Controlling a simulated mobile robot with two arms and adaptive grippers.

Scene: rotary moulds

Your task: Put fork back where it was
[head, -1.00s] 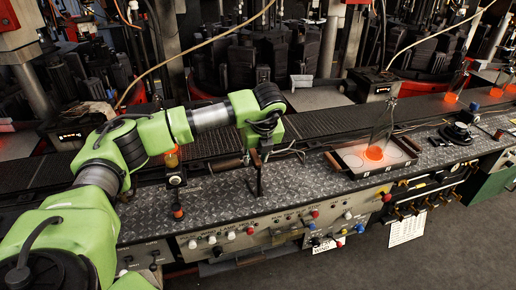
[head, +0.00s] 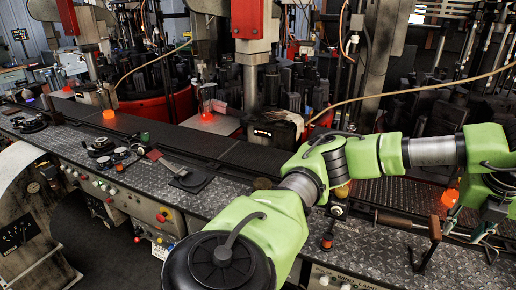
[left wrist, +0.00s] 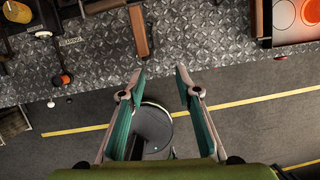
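My left gripper (head: 462,230) is over the front of the bench at the right of the head view. In the left wrist view its two fingers (left wrist: 160,80) are apart, with nothing between them. A wooden-handled tool (head: 396,220) lies on the bench just left of the gripper; I cannot tell if it is the fork. A brown wooden piece on a dark upright (head: 433,230) stands beside the fingers. It also shows beyond the fingertips in the left wrist view (left wrist: 139,30). My right gripper is not in view.
The patterned metal bench top (head: 225,197) has bare room left of my arm. A flat dark tool with a handle (head: 185,174) lies there. A tray with a glowing disc (left wrist: 298,36) is at the wrist view's upper right.

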